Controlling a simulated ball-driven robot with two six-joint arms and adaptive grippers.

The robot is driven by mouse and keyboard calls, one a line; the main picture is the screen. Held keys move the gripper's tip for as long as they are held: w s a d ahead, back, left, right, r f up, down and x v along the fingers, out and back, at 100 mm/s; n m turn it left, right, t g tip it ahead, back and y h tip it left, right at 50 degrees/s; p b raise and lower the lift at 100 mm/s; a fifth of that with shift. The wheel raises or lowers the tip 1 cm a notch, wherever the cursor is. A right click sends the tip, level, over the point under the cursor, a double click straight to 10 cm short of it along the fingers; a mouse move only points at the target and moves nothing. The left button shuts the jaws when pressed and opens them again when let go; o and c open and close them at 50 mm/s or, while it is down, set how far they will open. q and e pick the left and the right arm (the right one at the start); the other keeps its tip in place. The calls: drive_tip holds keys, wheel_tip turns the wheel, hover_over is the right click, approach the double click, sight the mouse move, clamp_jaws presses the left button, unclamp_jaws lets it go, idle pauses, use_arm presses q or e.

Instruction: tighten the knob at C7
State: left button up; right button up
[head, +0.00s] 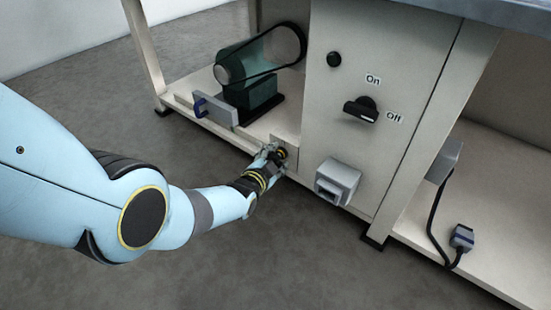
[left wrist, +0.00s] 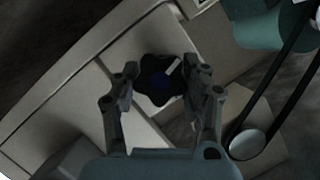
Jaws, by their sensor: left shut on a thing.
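A dark lobed knob (left wrist: 161,82) with a pale mark on it sits between the two fingers of my left gripper (left wrist: 160,88) in the left wrist view. The fingers are shut on it from both sides. In the head view my left gripper (head: 275,157) is low at the cabinet's lower left edge, and it mostly hides the knob there. No C7 label is readable in either view. My right gripper is in neither view.
The cabinet front carries a rotary switch (head: 361,109) marked On and Off, a black round button (head: 334,59) and a grey socket box (head: 337,181). A green motor (head: 252,92) with a belt stands on the left shelf. A plug (head: 462,237) on a cable lies at right.

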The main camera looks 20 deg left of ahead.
use_arm(q)
drive_tip(key=shift+s+f+m, duration=0.15)
drive_tip(key=shift+m, duration=0.45)
drive_tip(key=shift+s, duration=0.1)
drive_tip(key=o, duration=1)
drive_tip(key=shift+o, duration=0.9)
drive_tip(key=d+v, duration=0.1)
drive_tip(key=v, duration=1.1)
drive_tip(key=shift+a, duration=0.35)
drive_tip(key=shift+f, duration=0.15)
